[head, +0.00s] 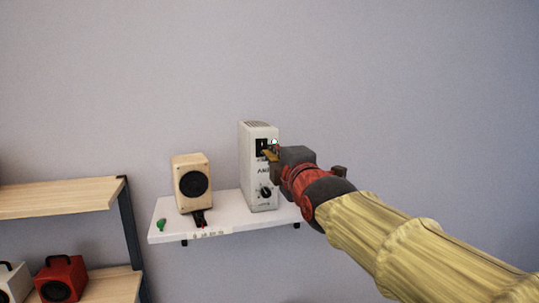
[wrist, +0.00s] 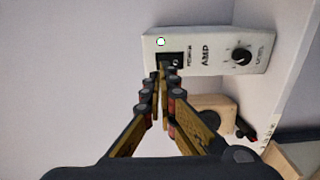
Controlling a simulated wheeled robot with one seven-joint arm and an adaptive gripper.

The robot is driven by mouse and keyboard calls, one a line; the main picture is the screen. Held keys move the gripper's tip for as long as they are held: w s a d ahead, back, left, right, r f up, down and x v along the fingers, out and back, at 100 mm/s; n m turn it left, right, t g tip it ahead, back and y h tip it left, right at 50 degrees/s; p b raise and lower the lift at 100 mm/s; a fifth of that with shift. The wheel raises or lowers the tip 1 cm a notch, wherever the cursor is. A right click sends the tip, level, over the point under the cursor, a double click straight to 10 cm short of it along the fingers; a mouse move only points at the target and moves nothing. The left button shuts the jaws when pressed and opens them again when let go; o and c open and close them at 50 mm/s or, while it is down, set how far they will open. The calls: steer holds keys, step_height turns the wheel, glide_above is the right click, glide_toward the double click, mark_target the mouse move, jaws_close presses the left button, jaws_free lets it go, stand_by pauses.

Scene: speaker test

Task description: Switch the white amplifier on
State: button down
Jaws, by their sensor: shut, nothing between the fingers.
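The white amplifier (head: 257,178) stands upright on a white wall shelf, and it also shows in the wrist view (wrist: 218,42). It has a black switch (head: 261,146) on its upper front, and the switch also shows in the wrist view (wrist: 172,59). A small round light (wrist: 161,42) beside the switch glows green-white. A dark knob (head: 265,192) sits lower on the front. My gripper (head: 267,154) is shut and empty, its fingertips (wrist: 163,73) at the switch and partly covering it. Whether they touch it I cannot tell.
A wooden speaker (head: 191,183) stands left of the amplifier on the white shelf (head: 229,217). A small green object (head: 161,225) and a dark-and-red item (head: 199,218) lie near the shelf's front. A wooden rack (head: 62,198) at the left holds a red box (head: 62,279).

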steer(key=r+v, duration=0.1)
steer(key=v, duration=0.5)
steer(key=shift+s+r+b, duration=0.2)
steer(key=shift+b, duration=0.1)
steer(key=s+d+f+m+g+h, duration=0.1)
steer(key=s+f+m+g, duration=0.15)
steer(key=f+m, duration=0.45)
steer(key=s+f+m+g+h, duration=0.1)
steer(key=s+f+m+g, duration=0.15)
steer(key=f, duration=0.95)
steer(key=s+d+f+m+g+h+b, duration=0.1)
steer(key=s+d+f+m+b, duration=0.3)
steer(key=s+f, duration=0.4)
steer(key=s+d+f+m+g+h+b, duration=0.1)
steer(key=s+d+f+m+g+b, duration=0.2)
steer(key=f, duration=1.2)
steer(key=s+d+f+m+g+h+b, duration=0.1)
steer(key=s+d+f+m+b, duration=0.3)
steer(key=s+d+f+b, duration=0.4)
steer(key=shift+s+f+m+g+b, duration=0.35)
steer(key=shift+s+f+g, duration=0.55)
steer(key=shift+s+f, duration=1.3)
